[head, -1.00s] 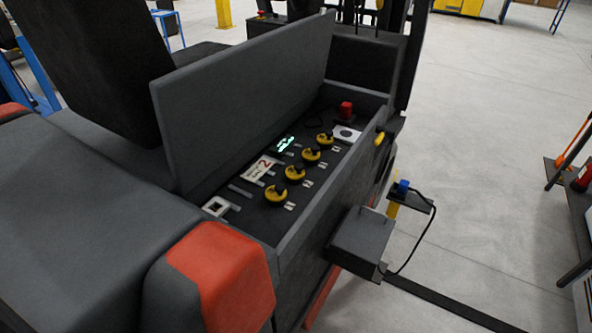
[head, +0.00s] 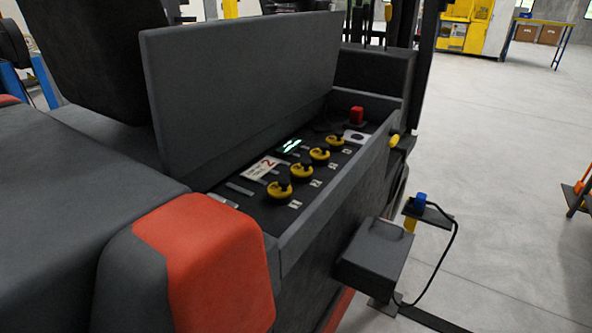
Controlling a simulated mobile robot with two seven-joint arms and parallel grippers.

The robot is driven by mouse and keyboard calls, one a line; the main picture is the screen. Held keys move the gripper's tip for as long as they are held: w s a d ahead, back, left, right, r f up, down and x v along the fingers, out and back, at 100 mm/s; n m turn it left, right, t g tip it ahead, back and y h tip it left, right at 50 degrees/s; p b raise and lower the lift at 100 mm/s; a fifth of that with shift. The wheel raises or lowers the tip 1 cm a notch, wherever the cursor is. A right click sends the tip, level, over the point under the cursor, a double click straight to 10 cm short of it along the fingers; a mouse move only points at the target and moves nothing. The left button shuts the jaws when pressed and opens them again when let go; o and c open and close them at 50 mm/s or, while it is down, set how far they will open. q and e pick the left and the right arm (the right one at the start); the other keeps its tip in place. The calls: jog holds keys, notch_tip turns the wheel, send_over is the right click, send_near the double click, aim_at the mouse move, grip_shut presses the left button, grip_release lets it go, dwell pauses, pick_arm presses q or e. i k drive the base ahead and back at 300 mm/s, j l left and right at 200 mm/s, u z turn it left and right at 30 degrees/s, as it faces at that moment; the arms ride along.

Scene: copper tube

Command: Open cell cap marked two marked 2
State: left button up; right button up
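Several yellow cell caps with dark tops stand in a row in the open battery compartment (head: 248,207) of a dark vehicle. They are the nearest cap (head: 280,191), a second cap (head: 302,171), a third cap (head: 320,156) and the farthest cap (head: 335,143). All look seated in the dark panel. Small white marks beside the caps are too small to read. Neither of my grippers is in view.
The raised grey lid (head: 240,85) stands along the compartment's left side. A red knob (head: 357,115) is at the far end. A grey box (head: 374,255) and a blue connector with a cable (head: 420,200) stand right of the vehicle. Grey floor (head: 500,160) is open at right.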

aim_at(305, 169)
jog(key=i+l+u, duration=0.15)
jog(key=u, duration=0.35)
jog(key=l+u, duration=0.35)
jog(key=u, duration=0.15)
jog(key=i+l+u, duration=0.1)
jog(key=l+u, duration=0.25)
jog(key=u, duration=0.15)
